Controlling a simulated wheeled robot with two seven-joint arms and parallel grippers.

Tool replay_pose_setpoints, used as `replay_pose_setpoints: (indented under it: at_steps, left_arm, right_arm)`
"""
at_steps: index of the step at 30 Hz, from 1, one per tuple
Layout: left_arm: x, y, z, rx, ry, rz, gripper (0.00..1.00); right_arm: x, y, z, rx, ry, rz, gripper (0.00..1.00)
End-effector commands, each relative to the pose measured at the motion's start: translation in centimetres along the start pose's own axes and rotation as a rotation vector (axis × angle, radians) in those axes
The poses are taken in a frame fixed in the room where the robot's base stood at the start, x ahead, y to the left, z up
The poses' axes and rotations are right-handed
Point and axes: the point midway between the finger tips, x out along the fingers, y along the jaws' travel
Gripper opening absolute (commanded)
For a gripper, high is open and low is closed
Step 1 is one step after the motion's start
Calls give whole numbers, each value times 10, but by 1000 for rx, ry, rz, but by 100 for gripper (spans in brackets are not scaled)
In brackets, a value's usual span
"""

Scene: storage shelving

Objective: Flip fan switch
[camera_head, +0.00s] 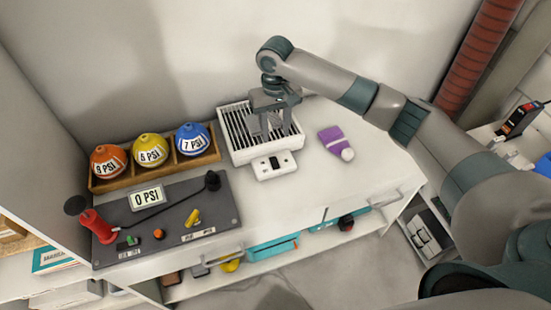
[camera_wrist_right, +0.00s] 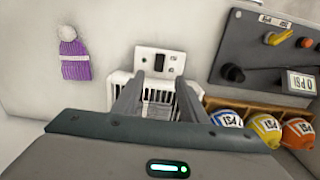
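The fan is a white box with a dark slatted grille (camera_head: 235,128) on the white counter. Its front panel (camera_head: 262,173) carries a small black switch (camera_head: 274,162). In the right wrist view the switch (camera_wrist_right: 159,62) shows on the white panel beyond the fingertips. My right gripper (camera_head: 275,130) points down over the grille, behind the switch and apart from it. Its two fingers are spread with nothing between them, as the right wrist view also shows (camera_wrist_right: 158,92). The fingers hide part of the grille. My left gripper is not in view.
A purple knit hat (camera_head: 334,139) lies right of the fan. A grey panel (camera_head: 170,220) with a pump, knobs and a "0 PSI" display is in front. The wall stands close behind.

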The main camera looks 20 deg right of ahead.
Motion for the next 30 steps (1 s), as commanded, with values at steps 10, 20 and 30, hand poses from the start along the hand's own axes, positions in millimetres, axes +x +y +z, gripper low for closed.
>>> replay_pose_setpoints:
  at_steps: [10,20,30]
  left_arm:
    - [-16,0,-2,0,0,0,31]
    - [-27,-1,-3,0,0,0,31]
    - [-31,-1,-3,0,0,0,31]
  right_arm:
    - [60,0,1,1,-3,1,39]
    - [116,0,0,1,-1,1,39]
    - [143,0,0,1,0,1,39]
